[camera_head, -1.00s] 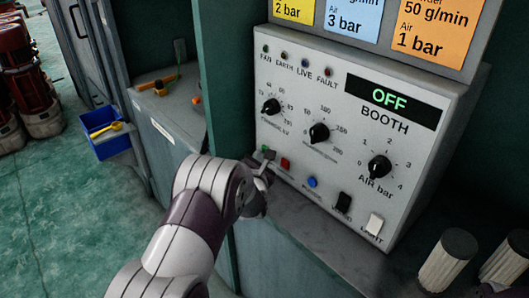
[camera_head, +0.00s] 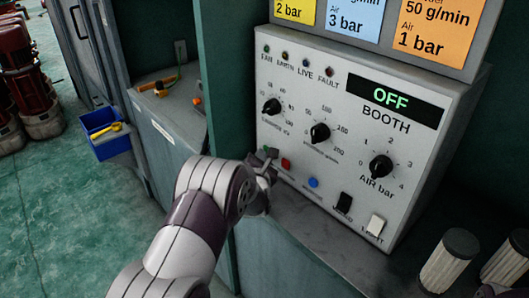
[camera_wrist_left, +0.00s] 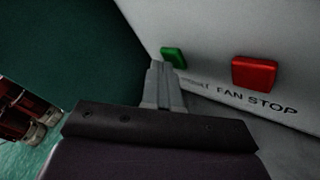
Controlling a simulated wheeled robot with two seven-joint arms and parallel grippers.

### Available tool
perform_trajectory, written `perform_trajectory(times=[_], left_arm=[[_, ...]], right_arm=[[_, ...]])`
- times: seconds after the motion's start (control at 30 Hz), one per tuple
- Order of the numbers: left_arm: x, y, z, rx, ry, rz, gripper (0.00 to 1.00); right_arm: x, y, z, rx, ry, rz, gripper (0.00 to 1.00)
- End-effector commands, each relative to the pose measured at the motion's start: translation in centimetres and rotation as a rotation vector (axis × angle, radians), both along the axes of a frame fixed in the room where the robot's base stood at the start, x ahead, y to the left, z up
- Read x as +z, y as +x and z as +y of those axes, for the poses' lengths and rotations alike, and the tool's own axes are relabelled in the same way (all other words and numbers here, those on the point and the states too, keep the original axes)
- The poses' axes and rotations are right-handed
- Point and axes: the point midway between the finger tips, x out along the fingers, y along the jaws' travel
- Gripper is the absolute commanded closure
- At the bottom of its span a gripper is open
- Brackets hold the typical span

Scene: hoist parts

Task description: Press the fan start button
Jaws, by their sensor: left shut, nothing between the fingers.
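The booth control panel (camera_head: 345,125) is a pale box whose display reads OFF. The green button (camera_head: 266,148) sits at its lower left, mostly hidden by my left gripper (camera_head: 271,154) in the head view. In the left wrist view the green button (camera_wrist_left: 174,57) shows just beyond the shut, empty fingertips (camera_wrist_left: 161,66) of my left gripper. I cannot tell whether they touch it. The label below it is partly covered. The red button (camera_wrist_left: 254,72), labelled FAN STOP, is to the right and also shows in the head view (camera_head: 286,163).
A blue button (camera_head: 313,183), a black switch (camera_head: 343,202) and a white switch (camera_head: 375,225) line the panel's lower edge. Three knobs are above. Pale ribbed cylinders (camera_head: 450,260) stand at the lower right. A green post (camera_head: 225,80) is left of the panel.

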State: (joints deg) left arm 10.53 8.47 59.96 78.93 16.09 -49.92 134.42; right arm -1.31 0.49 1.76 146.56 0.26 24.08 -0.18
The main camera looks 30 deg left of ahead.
Motion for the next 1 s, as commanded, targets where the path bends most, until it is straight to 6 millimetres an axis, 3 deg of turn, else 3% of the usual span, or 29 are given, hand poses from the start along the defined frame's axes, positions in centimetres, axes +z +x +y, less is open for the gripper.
perform_trajectory(times=[0.4,1.0], left_arm=[[-0.1,0.1,0.0,0.000,0.001,-0.003,1.00],[-0.5,-1.4,0.6,0.000,0.000,-0.002,1.00]], right_arm=[[-0.6,-0.3,0.0,-0.001,0.001,0.010,0.57],[-1.1,-0.3,0.0,-0.002,0.001,0.011,0.57]])
